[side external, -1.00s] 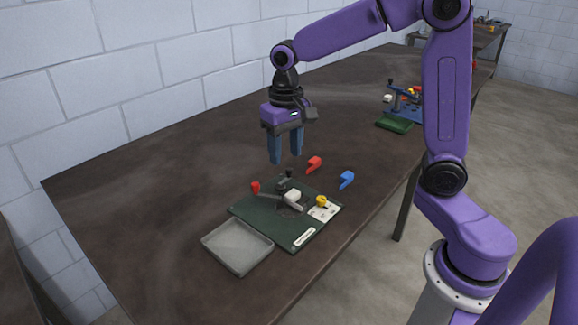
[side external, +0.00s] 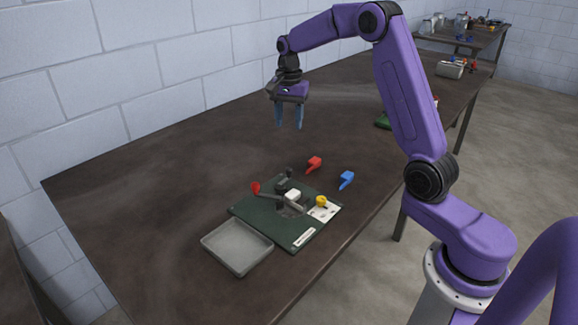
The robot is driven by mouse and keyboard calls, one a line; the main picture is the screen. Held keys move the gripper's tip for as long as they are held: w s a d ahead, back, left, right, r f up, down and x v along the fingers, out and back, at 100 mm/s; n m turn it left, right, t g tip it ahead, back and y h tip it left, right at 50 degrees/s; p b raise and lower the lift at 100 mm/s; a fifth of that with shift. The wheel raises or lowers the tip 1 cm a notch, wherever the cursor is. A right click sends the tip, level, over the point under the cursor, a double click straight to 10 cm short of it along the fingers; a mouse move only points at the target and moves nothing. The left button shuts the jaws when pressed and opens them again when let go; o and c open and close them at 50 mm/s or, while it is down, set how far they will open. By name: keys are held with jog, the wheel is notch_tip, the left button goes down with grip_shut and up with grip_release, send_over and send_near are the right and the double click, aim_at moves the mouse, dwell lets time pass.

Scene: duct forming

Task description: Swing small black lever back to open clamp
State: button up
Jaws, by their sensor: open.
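The clamp fixture sits on a dark green plate (side external: 262,222) near the front middle of the table. A small black lever (side external: 289,173) stands at the back of the fixture, its knob up. A grey arm with a red knob (side external: 255,188) reaches to the left of the fixture. A white block (side external: 293,195) sits at its middle, and a yellow knob (side external: 321,201) is at the right. My gripper (side external: 289,126) is open and empty, pointing down above the table behind the fixture, clear of the lever. The clamp's exact state is too small to tell.
A grey tray (side external: 237,247) adjoins the plate at front left. A red piece (side external: 314,164) and a blue piece (side external: 347,179) lie behind and right of the plate. The table's left part is clear. A block wall (side external: 150,60) runs along the back.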

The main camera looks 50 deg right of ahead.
aim_at(289, 169)
notch_tip(289, 169, down, 16)
jog(key=shift+r, duration=0.1)
dwell(0.4)
grip_shut()
